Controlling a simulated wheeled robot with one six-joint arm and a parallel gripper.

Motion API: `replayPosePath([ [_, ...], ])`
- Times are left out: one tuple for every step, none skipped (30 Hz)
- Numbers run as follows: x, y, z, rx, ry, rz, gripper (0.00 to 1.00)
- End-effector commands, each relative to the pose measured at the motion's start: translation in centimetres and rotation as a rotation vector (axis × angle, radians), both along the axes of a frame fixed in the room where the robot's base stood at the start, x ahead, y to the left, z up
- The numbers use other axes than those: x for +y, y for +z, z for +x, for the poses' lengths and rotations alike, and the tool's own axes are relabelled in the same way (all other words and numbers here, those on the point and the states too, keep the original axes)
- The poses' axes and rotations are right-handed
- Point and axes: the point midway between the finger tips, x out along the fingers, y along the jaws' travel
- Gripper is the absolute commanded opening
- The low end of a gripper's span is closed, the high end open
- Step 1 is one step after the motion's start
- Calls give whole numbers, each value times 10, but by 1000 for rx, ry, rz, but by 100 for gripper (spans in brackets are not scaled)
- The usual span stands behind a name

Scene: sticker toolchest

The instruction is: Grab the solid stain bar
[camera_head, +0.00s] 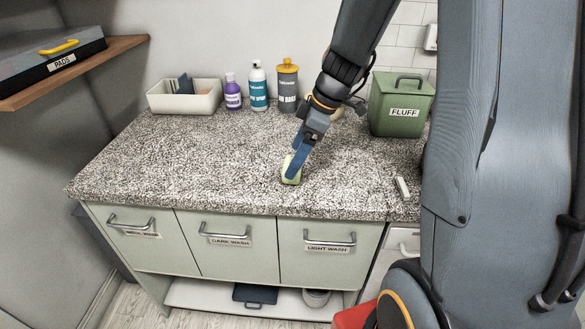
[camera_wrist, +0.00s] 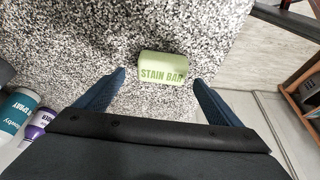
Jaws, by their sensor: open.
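The stain bar (camera_wrist: 164,68) is a small pale green block with "STAIN BAR" in dark green letters. It lies on the speckled countertop. In the head view the bar (camera_head: 290,171) is near the middle of the counter, partly hidden behind my gripper. My gripper (camera_head: 292,172) reaches down to it from above. In the wrist view my gripper (camera_wrist: 158,78) is open, with one blue finger on each side of the bar's width. The bar sits just ahead of the fingertips and gaps show at both sides.
Behind stand a cream tray (camera_head: 184,97), a purple bottle (camera_head: 232,93), a teal-labelled spray bottle (camera_head: 258,88) and a grey yellow-capped bottle (camera_head: 287,88). A green FLUFF bin (camera_head: 402,105) is at right. A small white object (camera_head: 402,188) lies near the front edge. The counter's left side is clear.

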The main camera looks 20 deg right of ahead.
Motion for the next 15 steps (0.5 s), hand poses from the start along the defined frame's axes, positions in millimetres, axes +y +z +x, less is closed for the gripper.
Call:
replayPosePath([
  [2,-6,-2,5,1,0,88],
  [3,-10,-3,6,0,2,88],
  [4,-15,-3,5,1,0,88],
  [6,-19,-2,5,0,1,88],
  [7,-22,-1,5,1,1,88],
  [8,-26,0,3,1,0,88],
  [9,-29,1,2,0,0,88],
  [10,-31,1,4,-1,1,88],
  [10,-33,1,2,0,0,88],
  [11,-34,2,2,1,0,88],
  [11,-35,2,1,0,-1,88],
  [11,-35,2,0,0,-1,88],
  [11,-35,2,0,0,-1,88],
  [11,-35,2,0,0,-1,88],
  [11,-35,2,0,0,-1,88],
])
